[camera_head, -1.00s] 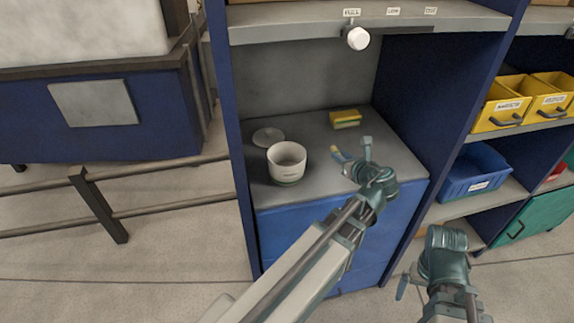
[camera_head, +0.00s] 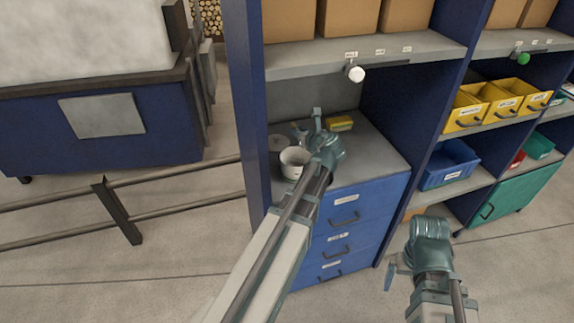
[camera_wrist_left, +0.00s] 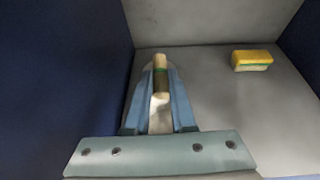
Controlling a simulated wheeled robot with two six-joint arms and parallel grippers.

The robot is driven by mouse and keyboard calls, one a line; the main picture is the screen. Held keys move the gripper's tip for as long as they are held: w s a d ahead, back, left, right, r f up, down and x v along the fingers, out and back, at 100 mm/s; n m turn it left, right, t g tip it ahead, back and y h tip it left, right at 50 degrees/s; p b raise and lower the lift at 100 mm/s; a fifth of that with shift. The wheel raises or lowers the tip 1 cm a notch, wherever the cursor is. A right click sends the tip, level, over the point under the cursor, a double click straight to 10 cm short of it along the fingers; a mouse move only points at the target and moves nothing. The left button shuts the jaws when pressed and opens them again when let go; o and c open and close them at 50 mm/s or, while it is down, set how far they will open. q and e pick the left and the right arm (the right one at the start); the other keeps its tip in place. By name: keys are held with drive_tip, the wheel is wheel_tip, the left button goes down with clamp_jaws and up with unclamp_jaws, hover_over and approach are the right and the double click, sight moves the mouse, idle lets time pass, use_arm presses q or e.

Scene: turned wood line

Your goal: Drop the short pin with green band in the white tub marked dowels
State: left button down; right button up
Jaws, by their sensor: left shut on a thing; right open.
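The white tub (camera_head: 291,171) stands upright and open on the grey counter, partly covered by my left arm; its marking is not readable. My left gripper (camera_head: 307,131) is above the counter just behind and right of the tub's rim. In the left wrist view its fingers (camera_wrist_left: 161,88) are shut on a short wooden pin with a green band (camera_wrist_left: 161,71). A pale surface shows beneath the pin, but I cannot tell how it lines up with the tub. My right gripper (camera_head: 391,272) is low at the front right, open, away from the shelves.
A grey round disc (camera_head: 279,142) lies behind the tub. A yellow-and-green sponge-like block (camera_head: 340,124) lies at the counter's back, also in the left wrist view (camera_wrist_left: 252,60). A shelf with a white knob (camera_head: 355,73) overhangs; blue panels flank the bay.

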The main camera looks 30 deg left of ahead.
use_arm(q)
drive_tip(key=shift+s+a+r, duration=0.45)
drive_tip(key=shift+a, duration=0.1)
use_arm(e)
drive_tip(key=shift+s+r, duration=0.5)
drive_tip(key=shift+s, duration=0.1)
use_arm(q)
drive_tip(key=shift+f, duration=0.1)
use_arm(e)
drive_tip(key=shift+f, duration=0.15)
use_arm(q)
wheel_tip(320, 180, down, 6)
drive_tip(key=b, duration=0.5)
drive_tip(key=shift+b, duration=0.3)
use_arm(e)
wheel_tip(320, 180, down, 6)
drive_tip(key=shift+r, duration=0.15)
use_arm(q)
drive_tip(key=c, duration=0.7)
unclamp_jaws()
